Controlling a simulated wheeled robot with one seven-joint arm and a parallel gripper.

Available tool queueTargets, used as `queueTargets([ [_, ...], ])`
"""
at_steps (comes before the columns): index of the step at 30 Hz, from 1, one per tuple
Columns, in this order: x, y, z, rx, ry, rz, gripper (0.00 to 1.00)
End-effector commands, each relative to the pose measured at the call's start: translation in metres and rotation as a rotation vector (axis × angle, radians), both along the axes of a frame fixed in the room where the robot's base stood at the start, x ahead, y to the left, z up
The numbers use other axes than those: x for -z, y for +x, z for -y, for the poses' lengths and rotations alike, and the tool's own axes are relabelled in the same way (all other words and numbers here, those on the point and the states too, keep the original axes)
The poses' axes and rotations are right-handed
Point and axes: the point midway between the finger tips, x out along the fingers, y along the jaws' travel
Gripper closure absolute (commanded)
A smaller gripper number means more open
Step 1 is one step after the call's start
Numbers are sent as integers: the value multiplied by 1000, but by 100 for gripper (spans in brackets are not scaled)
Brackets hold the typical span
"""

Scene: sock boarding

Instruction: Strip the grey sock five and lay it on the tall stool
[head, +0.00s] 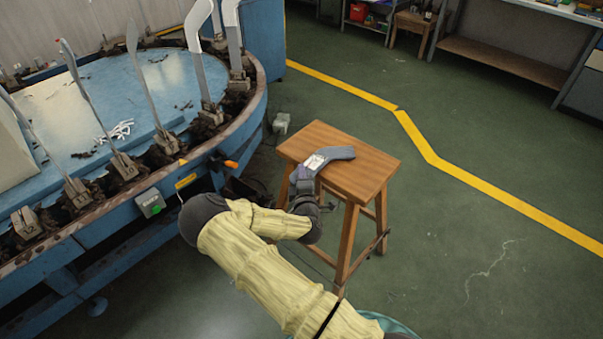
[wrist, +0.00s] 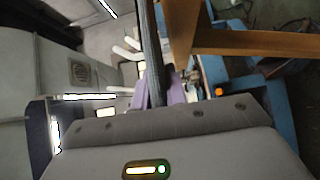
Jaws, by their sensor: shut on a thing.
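The grey sock (head: 336,154) is bent and shows over the seat of the tall wooden stool (head: 362,176). My gripper (head: 309,170) is at the seat's left edge, shut on one end of the sock. A pale patch shows on the sock beside the fingers. I cannot tell whether the sock touches the seat. In the wrist view the sock (wrist: 152,50) is a dark upright strip between the purple fingers (wrist: 160,94), and the brown stool (wrist: 184,35) is just right of it.
A round blue machine (head: 262,100) at the left carries several upright boards, some with white socks (head: 198,22). An orange-tipped lever (head: 231,165) sticks out from its rim towards my arm. Green floor right of the stool is clear, crossed by a yellow line (head: 430,155). Workbenches stand at the back.

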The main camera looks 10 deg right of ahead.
Motion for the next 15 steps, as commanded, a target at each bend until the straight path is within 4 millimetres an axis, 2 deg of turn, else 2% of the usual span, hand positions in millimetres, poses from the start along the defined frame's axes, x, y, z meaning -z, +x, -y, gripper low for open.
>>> queueTargets([
  [10,2,0,0,0,1,1,99],
  [11,2,0,0,0,1,1,80],
  [12,2,0,0,0,1,1,73],
  [14,2,0,0,0,1,1,61],
  [15,2,0,0,0,1,1,61],
])
